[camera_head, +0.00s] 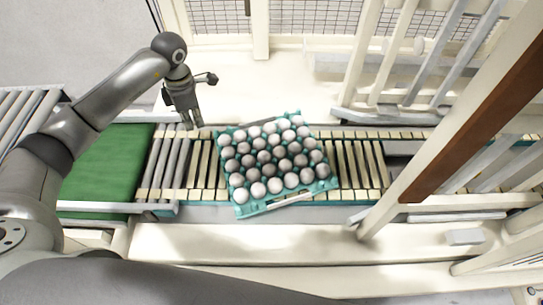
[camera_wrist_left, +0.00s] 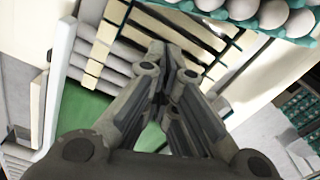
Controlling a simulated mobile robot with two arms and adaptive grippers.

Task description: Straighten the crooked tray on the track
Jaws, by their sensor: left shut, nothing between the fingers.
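A teal egg tray (camera_head: 243,211) full of white and grey eggs sits on the slatted roller track (camera_head: 207,165). It lies crooked, its near edge slanting up to the right and one corner reaching over the near rail. My left gripper (camera_head: 193,122) is to the left of the tray, near the far side of the track, shut and empty, and apart from the tray. In the left wrist view the closed fingers (camera_wrist_left: 163,98) point toward the track's slats, and part of the tray (camera_wrist_left: 268,36) with eggs shows at the top right. My right gripper is in neither view.
A green belt (camera_head: 107,163) lies left of the rollers. White frame posts (camera_head: 402,190) and a brown-faced beam (camera_head: 478,110) stand at the right over the track. A wire mesh panel (camera_head: 315,18) is at the back. The slats right of the tray are clear.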

